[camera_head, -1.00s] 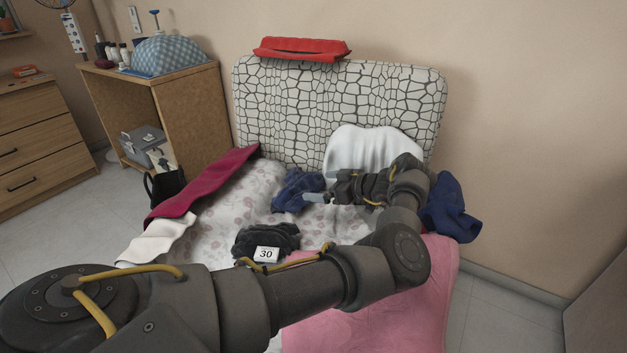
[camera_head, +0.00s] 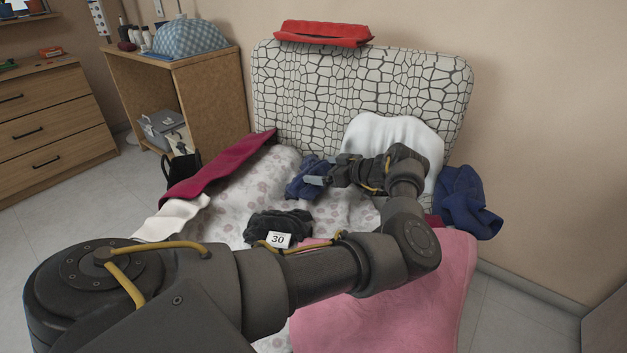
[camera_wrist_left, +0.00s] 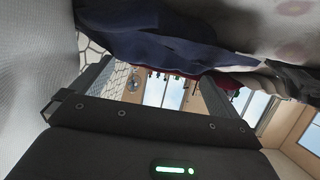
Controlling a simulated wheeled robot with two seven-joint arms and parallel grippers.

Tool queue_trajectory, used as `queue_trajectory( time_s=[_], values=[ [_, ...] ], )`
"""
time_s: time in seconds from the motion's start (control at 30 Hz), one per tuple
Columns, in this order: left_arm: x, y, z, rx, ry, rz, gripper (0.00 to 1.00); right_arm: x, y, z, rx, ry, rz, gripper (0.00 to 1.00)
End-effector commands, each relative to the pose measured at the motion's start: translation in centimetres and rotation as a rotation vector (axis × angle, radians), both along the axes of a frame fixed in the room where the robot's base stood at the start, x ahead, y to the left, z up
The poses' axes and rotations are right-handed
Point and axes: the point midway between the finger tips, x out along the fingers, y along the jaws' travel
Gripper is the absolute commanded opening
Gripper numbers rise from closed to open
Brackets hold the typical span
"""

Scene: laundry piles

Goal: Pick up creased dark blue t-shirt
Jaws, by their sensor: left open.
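A creased dark blue t-shirt (camera_head: 303,186) lies crumpled near the middle of the bed or sofa seat, below the patterned backrest. My left gripper (camera_head: 317,180) is open at the right side of this cloth, its fingers overlapping it in the head view; contact cannot be told. In the left wrist view, dark blue cloth (camera_wrist_left: 150,47) spans the top, close in front of the gripper. Another dark blue garment (camera_head: 468,203) hangs over the right edge of the seat. My right gripper is not in view.
A white cushion or cloth (camera_head: 410,140) stands behind my left wrist. A black garment (camera_head: 275,225) lies in front, a crimson cloth (camera_head: 220,168) to the left, and a pink cloth (camera_head: 400,310) at the front right. A red item (camera_head: 322,34) tops the backrest (camera_head: 340,95).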

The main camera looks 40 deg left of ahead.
Motion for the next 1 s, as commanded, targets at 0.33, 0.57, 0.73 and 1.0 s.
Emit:
queue_trajectory(
  time_s=[0.33,0.57,0.73,1.0],
  values=[
    [-0.2,3.9,-1.9,0.000,0.000,0.001,1.00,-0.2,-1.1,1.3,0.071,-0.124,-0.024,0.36],
    [-0.2,4.1,-2.0,-0.001,0.001,0.000,1.00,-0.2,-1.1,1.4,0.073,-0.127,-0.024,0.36],
    [-0.2,4.1,-2.0,-0.001,0.001,0.000,0.80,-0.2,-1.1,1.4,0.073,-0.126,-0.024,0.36],
    [-0.2,4.1,-1.9,0.000,0.000,0.000,0.63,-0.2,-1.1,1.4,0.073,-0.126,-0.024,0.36]
  ],
)
